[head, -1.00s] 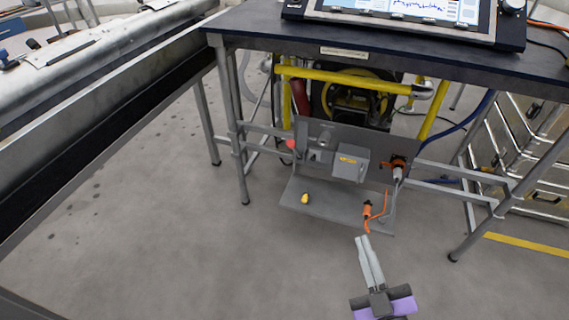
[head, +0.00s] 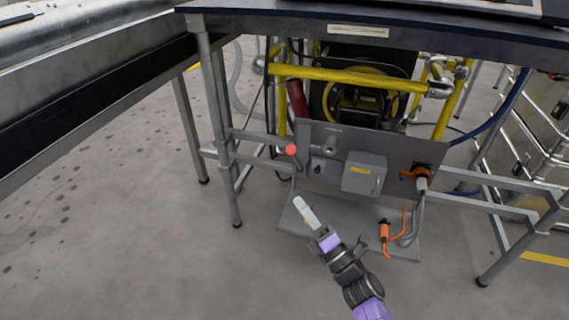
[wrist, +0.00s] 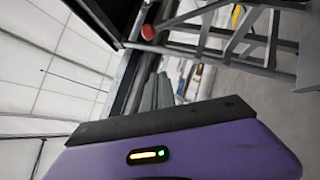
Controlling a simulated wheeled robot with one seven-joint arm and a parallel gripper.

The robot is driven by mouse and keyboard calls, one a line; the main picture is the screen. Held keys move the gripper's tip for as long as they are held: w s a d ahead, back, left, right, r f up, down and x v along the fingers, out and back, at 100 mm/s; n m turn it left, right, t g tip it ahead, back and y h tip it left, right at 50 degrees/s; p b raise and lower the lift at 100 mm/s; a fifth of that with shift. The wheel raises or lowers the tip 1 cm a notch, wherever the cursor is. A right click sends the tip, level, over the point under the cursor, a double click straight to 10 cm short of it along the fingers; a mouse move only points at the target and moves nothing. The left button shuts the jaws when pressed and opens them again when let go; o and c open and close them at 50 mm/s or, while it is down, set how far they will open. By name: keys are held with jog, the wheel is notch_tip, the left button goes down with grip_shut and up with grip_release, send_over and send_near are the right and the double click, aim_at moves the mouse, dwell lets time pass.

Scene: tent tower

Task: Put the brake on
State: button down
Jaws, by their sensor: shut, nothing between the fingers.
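A red ball knob (head: 291,149) sits on a thin grey lever at the left end of the grey panel (head: 318,162) under the table. The knob is at the upper left in the wrist view (wrist: 148,32). My gripper (head: 299,201) is shut and empty, with its pale fingers pointing up and left. Its tips are below the knob, apart from it in the picture, over the panel's shelf. In the wrist view the fingers (wrist: 158,90) lie together below the knob. I cannot tell which part is labelled as the brake.
A grey box (head: 364,174), an orange connector (head: 421,172) with a cable, and another orange piece (head: 384,230) are right of the lever. Yellow pipes (head: 345,76) run behind, under the table edge (head: 250,20). Table legs (head: 222,130) stand left. The floor in front is clear.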

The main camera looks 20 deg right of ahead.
jog(key=shift+s+a+r+n, duration=0.1)
jog(key=shift+a+r+n, duration=0.1)
jog(key=shift+n, duration=0.3)
jog(key=w+r+b, duration=0.2)
jog(key=w+r, duration=0.3)
jog(key=w, duration=0.5)
jog(key=shift+w+d+r+b, duration=0.15)
jog(key=shift+w+d+b, duration=0.05)
jog(key=shift+d+b, duration=0.1)
jog(key=shift+r, duration=0.15)
